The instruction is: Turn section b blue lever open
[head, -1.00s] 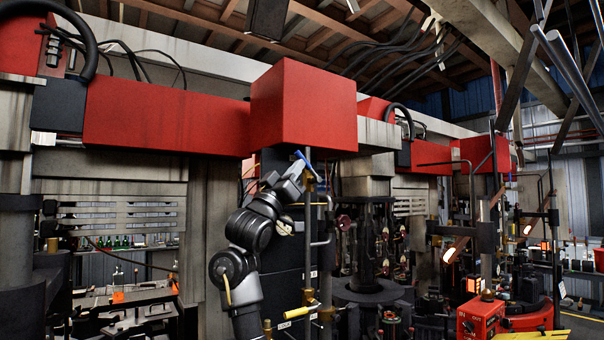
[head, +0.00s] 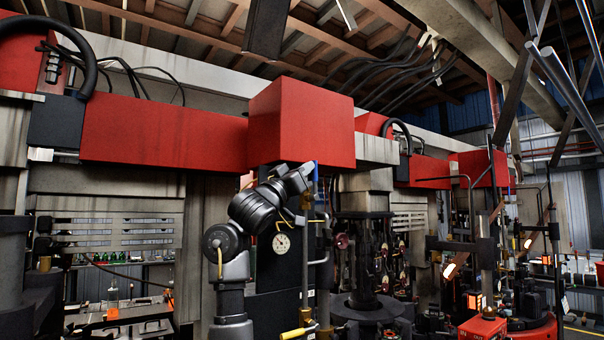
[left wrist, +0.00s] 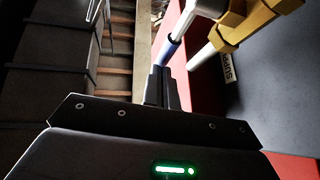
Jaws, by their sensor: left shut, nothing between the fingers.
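The blue lever (head: 315,174) stands upright on the pipework just below the front of the red beam. In the left wrist view the blue lever's sleeve (left wrist: 171,50) shows just beyond my fingertips, beside a brass valve body (left wrist: 248,22). My left gripper (head: 307,170) is at the lever's left side in the head view. Its fingers (left wrist: 161,84) are shut with nothing between them, and their tips are at or very near the blue sleeve. I cannot tell whether they touch. My right gripper is not in view.
A large red beam (head: 300,125) hangs just above the gripper. A label (left wrist: 231,68) sits by the valve in the wrist view.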

